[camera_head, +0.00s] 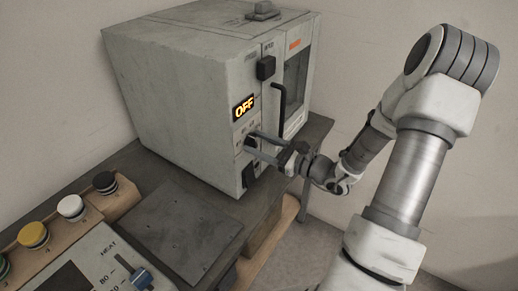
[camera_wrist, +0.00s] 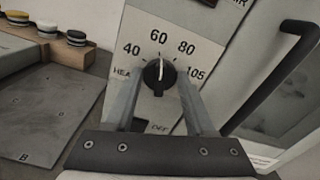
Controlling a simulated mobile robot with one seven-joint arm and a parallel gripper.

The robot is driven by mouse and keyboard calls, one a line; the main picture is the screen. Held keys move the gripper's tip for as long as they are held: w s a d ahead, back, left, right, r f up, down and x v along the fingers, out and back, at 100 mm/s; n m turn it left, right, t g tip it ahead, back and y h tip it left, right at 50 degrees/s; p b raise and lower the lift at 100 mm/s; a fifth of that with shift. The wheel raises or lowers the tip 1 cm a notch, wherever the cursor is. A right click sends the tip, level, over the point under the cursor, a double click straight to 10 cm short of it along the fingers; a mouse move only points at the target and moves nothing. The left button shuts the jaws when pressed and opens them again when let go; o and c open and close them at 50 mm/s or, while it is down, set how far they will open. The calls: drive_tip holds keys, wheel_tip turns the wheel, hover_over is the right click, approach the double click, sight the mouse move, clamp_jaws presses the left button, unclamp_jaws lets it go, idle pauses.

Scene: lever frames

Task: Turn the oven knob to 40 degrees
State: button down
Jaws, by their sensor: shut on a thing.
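The oven (camera_head: 170,95) is a grey cabinet on a bench, and its display (camera_head: 243,107) reads OFF. In the wrist view the oven knob (camera_wrist: 158,75) is black with a pale pointer line, on a dial plate (camera_wrist: 205,45) marked 40, 60, 80 and 105. The pointer line is nearly upright, towards 60. My gripper (camera_wrist: 160,82) reaches the front panel with one finger on each side of the knob, shut on it. In the head view my gripper (camera_head: 252,144) is at the panel below the display and largely hides the knob.
A black door handle (camera_head: 284,105) stands out right of my gripper. A black block (camera_head: 266,67) is above the display. A flat grey plate (camera_head: 185,230) lies on the bench, with several coloured buttons (camera_head: 70,207) and a HEAT slider (camera_head: 142,279) at the left front.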

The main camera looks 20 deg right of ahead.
drive_tip(key=n+b, duration=0.6)
drive_tip(key=b, duration=0.1)
drive_tip(key=shift+f, duration=0.35)
drive_tip(key=n+b, duration=0.3)
drive_tip(key=shift+r+b, duration=0.1)
drive_tip(key=shift+b, duration=0.25)
drive_tip(key=shift+r+n+b, duration=0.1)
drive_tip(key=shift+n+b, duration=0.4)
drive_tip(key=shift+b, duration=0.15)
drive_tip(key=shift+r, duration=0.1)
drive_tip(key=shift+c, duration=1.4)
unclamp_jaws()
drive_tip(key=shift+s, duration=0.15)
drive_tip(key=p+v, duration=0.1)
drive_tip(key=v, duration=1.6)
